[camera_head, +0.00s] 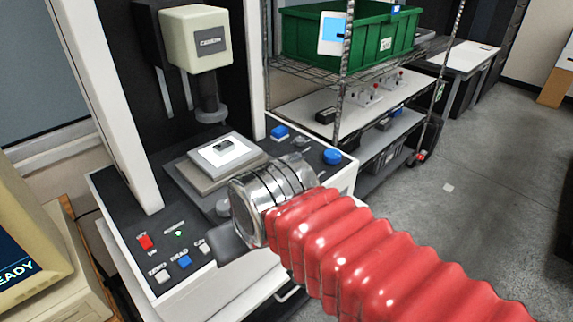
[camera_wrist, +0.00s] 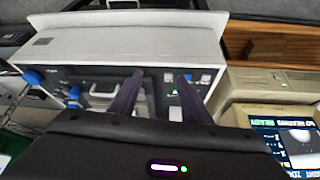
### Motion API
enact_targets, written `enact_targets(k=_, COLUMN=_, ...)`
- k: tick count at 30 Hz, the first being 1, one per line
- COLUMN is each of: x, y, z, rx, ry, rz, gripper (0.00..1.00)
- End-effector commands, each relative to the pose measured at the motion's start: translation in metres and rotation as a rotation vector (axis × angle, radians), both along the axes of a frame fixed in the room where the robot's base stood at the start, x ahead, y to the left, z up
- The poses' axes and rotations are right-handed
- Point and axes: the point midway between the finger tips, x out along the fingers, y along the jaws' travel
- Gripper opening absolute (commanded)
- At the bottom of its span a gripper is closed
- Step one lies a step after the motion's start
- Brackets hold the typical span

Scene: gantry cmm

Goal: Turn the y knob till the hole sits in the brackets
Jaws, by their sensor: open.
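My gripper (camera_head: 232,243) is above the front of the white measuring machine, its fingers partly hidden by the metal wrist. In the wrist view its two dark fingers (camera_wrist: 160,82) are spread apart with nothing between them. A blue round knob (camera_head: 332,156) stands on the machine's right deck; it also shows in the wrist view (camera_wrist: 32,78). A second blue knob (camera_head: 279,132) stands farther back; I cannot read which is y. A small dark part (camera_head: 222,147) lies on the lit stage. The monitor (camera_wrist: 290,140) is partly cut off; its hole and brackets are too small to judge.
The optical head (camera_head: 196,40) hangs over the stage. A red switch (camera_head: 145,242) and a blue button (camera_head: 178,262) sit on the front left deck. A wire shelf with a green crate (camera_head: 352,38) stands behind right. The floor at right is open.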

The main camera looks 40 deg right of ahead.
Motion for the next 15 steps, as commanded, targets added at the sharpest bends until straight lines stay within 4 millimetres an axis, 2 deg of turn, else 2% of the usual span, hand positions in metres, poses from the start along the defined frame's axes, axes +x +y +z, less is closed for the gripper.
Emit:
enact_targets(k=3, x=0.009, y=-0.005, z=0.008, rx=0.003, ry=0.018, rz=-0.022, gripper=0.45)
enact_targets(k=7, x=0.027, y=-0.021, z=0.022, rx=0.010, ry=0.049, rz=-0.061, gripper=0.45)
enact_targets(k=15, x=0.074, y=-0.052, z=0.053, rx=0.028, ry=0.129, rz=-0.168, gripper=0.45)
